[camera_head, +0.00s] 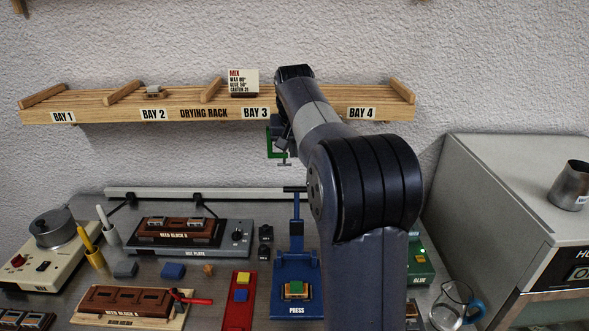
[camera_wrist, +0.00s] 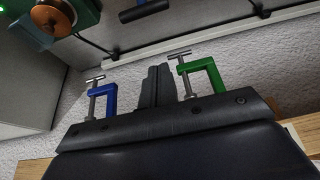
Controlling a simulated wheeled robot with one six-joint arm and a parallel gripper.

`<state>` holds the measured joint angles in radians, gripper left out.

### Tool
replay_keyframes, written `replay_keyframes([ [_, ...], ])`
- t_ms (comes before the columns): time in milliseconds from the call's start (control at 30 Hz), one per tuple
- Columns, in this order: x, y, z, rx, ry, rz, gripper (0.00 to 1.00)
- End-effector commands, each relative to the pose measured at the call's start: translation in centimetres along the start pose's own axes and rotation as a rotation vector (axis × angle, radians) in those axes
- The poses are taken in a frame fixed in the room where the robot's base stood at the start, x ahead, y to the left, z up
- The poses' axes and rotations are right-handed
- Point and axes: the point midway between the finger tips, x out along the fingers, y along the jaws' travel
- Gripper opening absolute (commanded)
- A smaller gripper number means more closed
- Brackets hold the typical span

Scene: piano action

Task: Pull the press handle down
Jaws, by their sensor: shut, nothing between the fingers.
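The blue press (camera_head: 297,285) stands on the bench at centre, with a small green and brown piece on its bed. Its blue lever (camera_head: 296,212) stands upright and ends in a black crossbar handle (camera_head: 294,189). A black bar (camera_wrist: 145,11) at the top of the wrist view looks like this handle. My gripper (camera_wrist: 158,72) shows in the wrist view with its fingers together and empty, apart from the bar. In the head view my arm reaches up to the drying rack, above the handle, and mostly hides the gripper.
A green clamp (camera_head: 275,145) hangs under the drying rack (camera_head: 190,113); a blue clamp (camera_wrist: 103,100) shows near my fingers in the wrist view. The hot plate (camera_head: 232,238) lies left of the press, a green glue unit (camera_head: 421,265) right. A grey cabinet (camera_head: 480,200) bounds the right.

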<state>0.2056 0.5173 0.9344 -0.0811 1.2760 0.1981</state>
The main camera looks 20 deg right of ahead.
Motion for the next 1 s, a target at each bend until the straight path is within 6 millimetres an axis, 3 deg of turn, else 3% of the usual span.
replay_keyframes([
  [167,2.6,0.0,0.1,0.000,-0.006,0.001,0.00],
  [500,10.0,0.1,0.1,0.000,-0.007,0.002,0.00],
  [600,8.9,0.0,1.3,-0.001,-0.001,0.000,0.00],
  [1000,8.2,0.0,3.8,0.000,-0.001,0.000,0.00],
])
